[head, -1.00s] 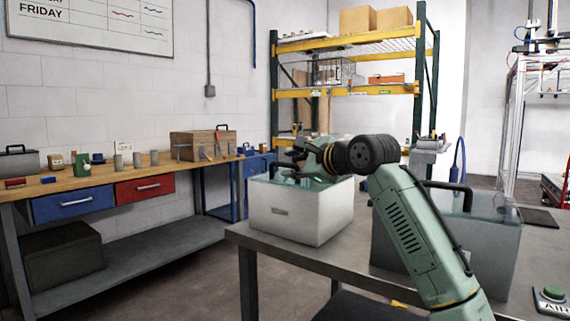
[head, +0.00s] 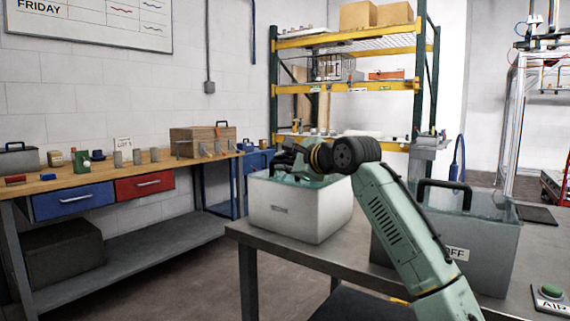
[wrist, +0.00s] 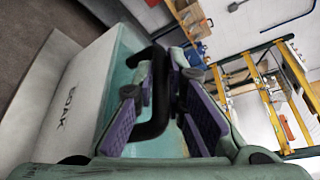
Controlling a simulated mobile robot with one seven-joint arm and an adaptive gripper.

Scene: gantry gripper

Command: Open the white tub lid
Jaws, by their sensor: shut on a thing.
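The white tub (head: 300,215) stands on the grey table, with a label reading SOAK on its front in the wrist view (wrist: 62,110). Its glassy teal lid (head: 328,181) lies over the top; the wrist view shows the lid (wrist: 122,68) close along the tub's edge, and I cannot tell whether there is a gap. My gripper (head: 284,163) is at the lid's black handle. In the wrist view, the purple-padded fingers (wrist: 162,108) are shut on the black handle (wrist: 156,122). The gripper partly hides the handle in the head view.
A grey tub (head: 405,240) with a glassy lid and black handle (head: 445,184) stands to the right, partly behind my arm. A green button (head: 551,291) is at the table's right front. A workbench (head: 110,182) is at left, a shelf rack (head: 350,90) behind.

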